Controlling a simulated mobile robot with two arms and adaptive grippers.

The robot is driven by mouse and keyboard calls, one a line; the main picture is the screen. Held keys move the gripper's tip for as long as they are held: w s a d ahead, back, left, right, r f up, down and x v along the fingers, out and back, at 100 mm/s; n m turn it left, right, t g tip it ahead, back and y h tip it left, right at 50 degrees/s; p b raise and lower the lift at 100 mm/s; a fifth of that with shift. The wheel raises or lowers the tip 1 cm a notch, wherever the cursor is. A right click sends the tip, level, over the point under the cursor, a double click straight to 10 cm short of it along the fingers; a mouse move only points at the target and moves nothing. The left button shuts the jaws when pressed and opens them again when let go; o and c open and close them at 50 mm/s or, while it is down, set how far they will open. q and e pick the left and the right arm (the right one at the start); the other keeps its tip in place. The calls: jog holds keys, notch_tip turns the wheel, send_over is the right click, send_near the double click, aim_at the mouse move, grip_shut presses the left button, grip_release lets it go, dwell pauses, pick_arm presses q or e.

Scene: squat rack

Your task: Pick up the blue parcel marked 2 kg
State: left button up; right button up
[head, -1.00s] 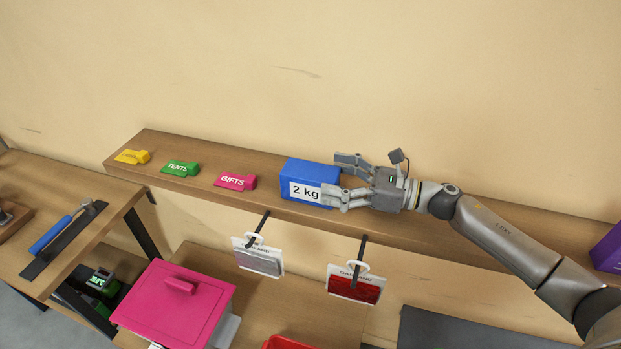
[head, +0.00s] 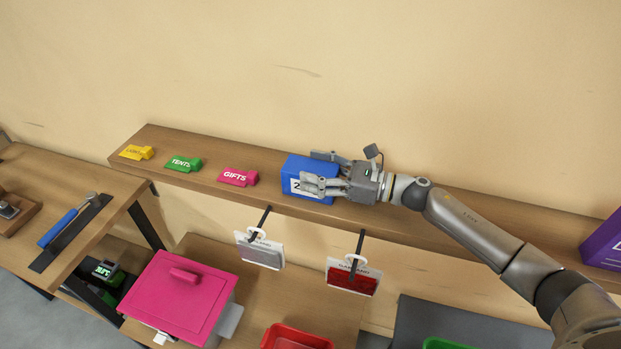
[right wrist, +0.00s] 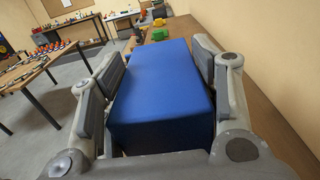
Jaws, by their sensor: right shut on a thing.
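The blue parcel (head: 296,168) sits on the wooden wall shelf in the head view. Its white label is partly hidden behind a finger. My right gripper (head: 322,171) comes from the right and is shut on the parcel, one finger along its front face and one at the back. In the right wrist view the parcel (right wrist: 163,95) fills the space between the two finger pads. I cannot see a gap between the parcel and the shelf. My left gripper is not in view.
The shelf (head: 450,212) also carries a pink GIFTS tag (head: 238,177), a green TENTS tag (head: 184,163) and a yellow tag (head: 137,152). Two hooks with hanging cards (head: 260,250) stick out below its front edge. A purple box (head: 604,243) stands at the right.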

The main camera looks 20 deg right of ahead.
grip_shut()
jog(key=shift+w+r, duration=0.1)
jog(key=shift+r, duration=0.3)
jog(key=shift+w, duration=0.1)
jog(key=shift+f, duration=0.1)
jog(key=shift+r+b, duration=0.6)
jog(key=shift+r, duration=0.05)
jog(key=s+a+r+b, duration=0.1)
jog(key=s+a+r, duration=0.1)
jog(key=s+r, duration=0.3)
jog(key=s+a+r+b, duration=0.2)
jog(key=s+r, duration=0.4)
jog(key=s, duration=0.2)
jog(key=shift+s+a+r, duration=0.15)
jog(key=shift+a+r, duration=0.15)
jog(key=shift+a, duration=0.05)
